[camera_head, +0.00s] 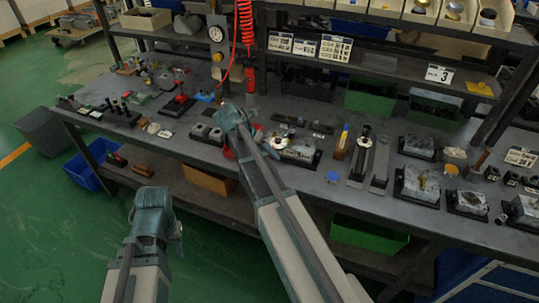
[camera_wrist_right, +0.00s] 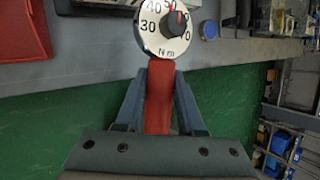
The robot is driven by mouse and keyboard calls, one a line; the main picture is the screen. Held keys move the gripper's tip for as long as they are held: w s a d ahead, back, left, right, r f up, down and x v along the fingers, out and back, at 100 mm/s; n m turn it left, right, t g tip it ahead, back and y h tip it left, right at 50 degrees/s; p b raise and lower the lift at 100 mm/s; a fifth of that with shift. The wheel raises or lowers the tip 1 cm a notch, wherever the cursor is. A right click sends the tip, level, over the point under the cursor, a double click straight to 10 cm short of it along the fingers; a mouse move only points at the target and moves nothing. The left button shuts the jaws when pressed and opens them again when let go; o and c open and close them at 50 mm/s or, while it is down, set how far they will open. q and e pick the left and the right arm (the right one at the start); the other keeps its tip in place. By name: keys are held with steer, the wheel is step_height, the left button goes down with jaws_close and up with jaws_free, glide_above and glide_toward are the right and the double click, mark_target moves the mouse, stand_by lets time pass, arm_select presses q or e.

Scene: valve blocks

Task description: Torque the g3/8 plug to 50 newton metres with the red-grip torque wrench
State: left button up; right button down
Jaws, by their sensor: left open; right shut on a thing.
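My right gripper (camera_head: 238,122) is over the bench beside the red hose. In the right wrist view, its fingers (camera_wrist_right: 160,105) are shut on the red grip of the torque wrench (camera_wrist_right: 159,88). My left gripper (camera_head: 172,232) hangs low in front of the bench, away from the objects. Valve blocks (camera_head: 416,186) stand on the right of the bench. I cannot make out the g3/8 plug.
The dark bench (camera_head: 290,178) carries many small parts, with a fairly clear strip along its front edge. A coiled red hose (camera_head: 245,35) and a round gauge (camera_head: 215,33) are at the back. Shelves with bins stand behind. A blue disc (camera_head: 333,178) lies near the front.

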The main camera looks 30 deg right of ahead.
step_height(320, 180, up, 7)
steer(key=p, duration=0.6)
steer(key=shift+f, duration=0.3)
